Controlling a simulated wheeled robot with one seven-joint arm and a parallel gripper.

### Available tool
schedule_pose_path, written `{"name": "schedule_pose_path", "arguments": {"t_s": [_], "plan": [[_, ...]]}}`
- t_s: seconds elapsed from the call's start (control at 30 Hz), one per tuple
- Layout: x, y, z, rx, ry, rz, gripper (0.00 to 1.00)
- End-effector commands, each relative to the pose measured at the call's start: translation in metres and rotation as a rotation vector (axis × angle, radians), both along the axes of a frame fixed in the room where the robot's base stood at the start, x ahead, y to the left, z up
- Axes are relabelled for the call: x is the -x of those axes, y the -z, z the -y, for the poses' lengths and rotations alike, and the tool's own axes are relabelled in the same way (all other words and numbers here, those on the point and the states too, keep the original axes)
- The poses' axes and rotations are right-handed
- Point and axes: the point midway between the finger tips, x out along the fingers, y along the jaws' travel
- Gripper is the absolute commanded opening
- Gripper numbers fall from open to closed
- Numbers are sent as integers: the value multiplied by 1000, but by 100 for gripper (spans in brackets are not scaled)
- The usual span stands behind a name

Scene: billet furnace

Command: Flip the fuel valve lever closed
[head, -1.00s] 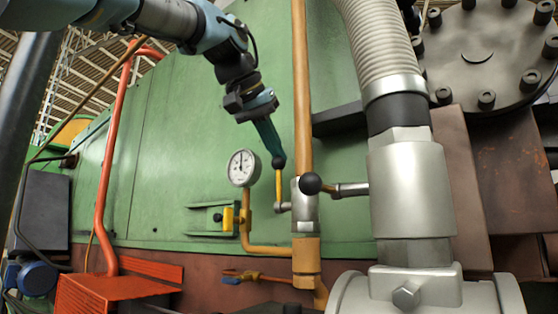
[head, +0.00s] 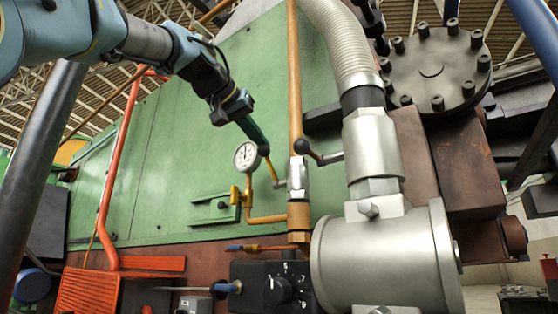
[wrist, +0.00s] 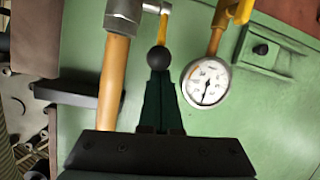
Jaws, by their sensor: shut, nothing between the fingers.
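The valve lever is a yellow rod (head: 270,169) with a black ball knob (head: 263,150) on its upper end. It leans up and left from a silver valve body (head: 297,178) on the copper pipe. My gripper (head: 260,141) is shut and empty, its dark green fingers coming down from the upper left with the tips at the knob. In the wrist view the knob (wrist: 158,58) sits right at the tips of the shut fingers (wrist: 160,76), beyond them and not between them. I cannot tell whether they touch.
A round pressure gauge (head: 246,156) is close left of the knob. A second black ball knob (head: 301,146) on a side handle is close right. The copper pipe (head: 293,70) and a large silver fitting (head: 372,150) stand to the right. A flat green panel (head: 170,150) lies behind.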

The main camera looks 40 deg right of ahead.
Motion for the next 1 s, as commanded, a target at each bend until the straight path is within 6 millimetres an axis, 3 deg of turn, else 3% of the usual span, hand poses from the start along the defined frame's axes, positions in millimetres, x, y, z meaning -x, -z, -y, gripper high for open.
{"name": "schedule_pose_path", "arguments": {"t_s": [0.03,1.0], "plan": [[-1,15,-2,27,0,7,0],[5,67,-36,591,0,154,0]]}}
